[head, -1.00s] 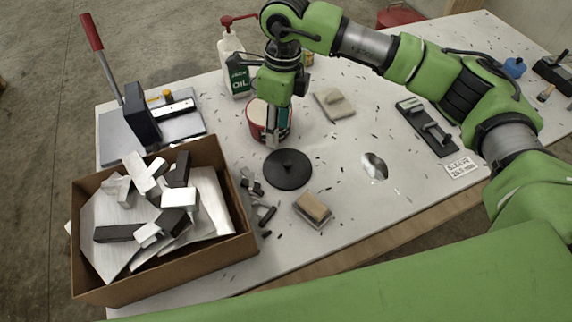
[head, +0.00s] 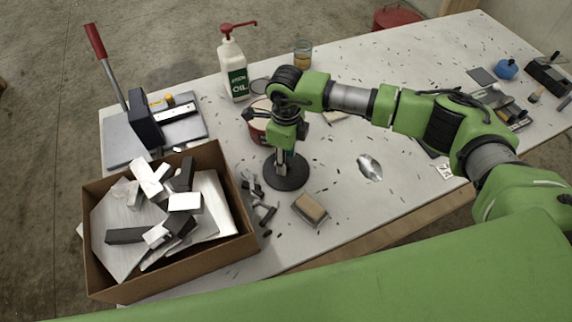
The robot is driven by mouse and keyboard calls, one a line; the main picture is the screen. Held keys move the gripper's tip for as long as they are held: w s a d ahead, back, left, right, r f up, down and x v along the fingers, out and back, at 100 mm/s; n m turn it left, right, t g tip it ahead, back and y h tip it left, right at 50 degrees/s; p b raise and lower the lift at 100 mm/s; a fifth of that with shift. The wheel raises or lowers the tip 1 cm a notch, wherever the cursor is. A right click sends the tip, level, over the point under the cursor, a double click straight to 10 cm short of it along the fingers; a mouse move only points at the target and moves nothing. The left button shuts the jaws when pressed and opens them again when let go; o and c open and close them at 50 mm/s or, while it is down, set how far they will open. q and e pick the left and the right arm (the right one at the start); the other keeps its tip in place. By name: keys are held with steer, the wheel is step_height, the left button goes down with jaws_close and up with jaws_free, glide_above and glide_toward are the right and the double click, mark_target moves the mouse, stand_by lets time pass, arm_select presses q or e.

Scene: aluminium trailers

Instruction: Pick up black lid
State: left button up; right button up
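The black lid (head: 299,181) is a round disc lying on the white table in the head view, right of the cardboard box. My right gripper (head: 283,168) points down over the middle of the lid, with its fingertips at the lid's centre. The fingers hide the lid's knob, so I cannot tell whether they are open around it or shut on it. The lid appears flat on the table. My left gripper is not in view.
A cardboard box (head: 100,268) of metal offcuts stands left of the lid. A red tin (head: 258,131) is partly hidden behind my gripper. A brush-like block (head: 310,208), small dark scraps (head: 264,214) and an oil bottle (head: 233,70) are nearby. A shiny oval piece (head: 370,167) lies to the right.

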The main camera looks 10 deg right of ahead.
steer(key=shift+f, duration=0.95)
steer(key=c, duration=1)
